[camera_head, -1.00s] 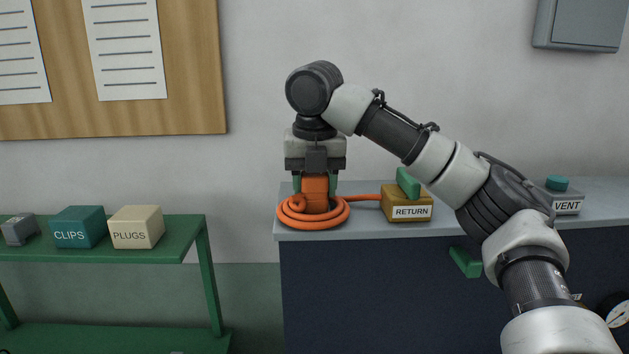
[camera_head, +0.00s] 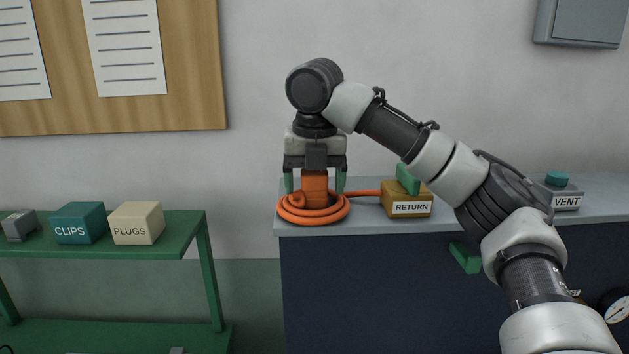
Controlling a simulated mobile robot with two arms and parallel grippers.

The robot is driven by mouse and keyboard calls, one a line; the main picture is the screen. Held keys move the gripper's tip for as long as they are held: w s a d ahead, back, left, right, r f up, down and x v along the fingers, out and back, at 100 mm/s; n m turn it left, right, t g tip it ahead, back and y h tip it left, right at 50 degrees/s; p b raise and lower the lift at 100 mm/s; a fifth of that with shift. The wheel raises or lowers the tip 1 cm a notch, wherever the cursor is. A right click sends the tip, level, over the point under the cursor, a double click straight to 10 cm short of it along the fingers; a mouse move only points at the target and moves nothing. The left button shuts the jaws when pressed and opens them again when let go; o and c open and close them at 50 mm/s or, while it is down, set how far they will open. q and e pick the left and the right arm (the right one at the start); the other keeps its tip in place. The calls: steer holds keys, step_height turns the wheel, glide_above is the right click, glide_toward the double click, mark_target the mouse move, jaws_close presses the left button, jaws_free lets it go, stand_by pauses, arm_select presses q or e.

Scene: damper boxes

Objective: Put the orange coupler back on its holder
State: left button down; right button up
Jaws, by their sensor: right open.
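The orange coupler (camera_head: 314,187) stands upright inside a coiled orange hose (camera_head: 312,215) on the grey counter. My right gripper (camera_head: 314,184) points straight down over it. Its green fingers are spread on either side of the coupler, with a small gap at each side. The coupler's top is hidden by the gripper body, and its lower end is hidden by the coil. I cannot make out a holder beneath it. My left gripper is not in view.
A yellow RETURN box (camera_head: 407,203) with a green piece on top stands right of the coil. A VENT box (camera_head: 562,194) with a teal knob is farther right. CLIPS (camera_head: 80,223) and PLUGS (camera_head: 137,223) boxes sit on a green table (camera_head: 186,232) at left.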

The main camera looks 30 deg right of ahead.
steer(key=r, duration=0.3)
steer(key=s+r, duration=0.1)
steer(key=r, duration=0.3)
steer(key=a+r, duration=0.1)
steer(key=r, duration=0.2)
steer(key=shift+s+r, duration=0.2)
steer(key=shift+r, duration=0.15)
steer(key=shift+d, duration=0.1)
